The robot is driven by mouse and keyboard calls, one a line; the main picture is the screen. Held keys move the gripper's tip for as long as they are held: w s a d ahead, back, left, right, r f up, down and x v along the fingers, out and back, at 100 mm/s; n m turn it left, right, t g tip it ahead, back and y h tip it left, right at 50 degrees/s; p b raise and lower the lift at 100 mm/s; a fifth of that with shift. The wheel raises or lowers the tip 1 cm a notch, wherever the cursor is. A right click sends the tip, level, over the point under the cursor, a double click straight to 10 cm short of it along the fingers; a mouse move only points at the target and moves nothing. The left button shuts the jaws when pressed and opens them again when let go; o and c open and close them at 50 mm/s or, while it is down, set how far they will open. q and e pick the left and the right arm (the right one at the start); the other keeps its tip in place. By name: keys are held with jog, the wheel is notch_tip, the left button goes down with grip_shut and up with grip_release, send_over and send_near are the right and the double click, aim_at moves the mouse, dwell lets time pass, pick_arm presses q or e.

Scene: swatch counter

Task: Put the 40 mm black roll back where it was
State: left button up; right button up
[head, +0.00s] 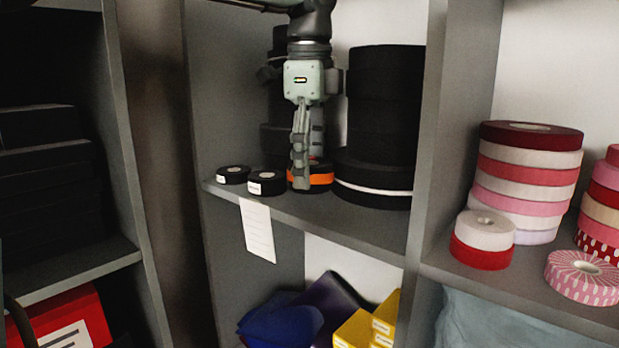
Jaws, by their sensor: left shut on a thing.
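My left gripper (302,183) reaches straight down from above to the middle shelf. Its fingers are shut on a small black roll with an orange band (321,180), at the shelf's front. The fingers hide part of this roll, and I cannot tell whether it is one roll or two stacked. Two other small black rolls with white labels lie left of it, one at the far left (233,175) and one nearer the gripper (267,184). I cannot read a width on any label. My right gripper is not in view.
Tall stacks of large black rolls (386,110) stand close right of and behind the gripper. A paper note (257,230) hangs from the shelf edge (345,232). An upright divider (432,130) separates red, pink and white rolls (528,175). Yellow boxes (357,328) sit below.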

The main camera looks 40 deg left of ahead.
pick_arm(q)
notch_tip(320, 180, down, 3)
jog(key=shift+r, duration=0.15)
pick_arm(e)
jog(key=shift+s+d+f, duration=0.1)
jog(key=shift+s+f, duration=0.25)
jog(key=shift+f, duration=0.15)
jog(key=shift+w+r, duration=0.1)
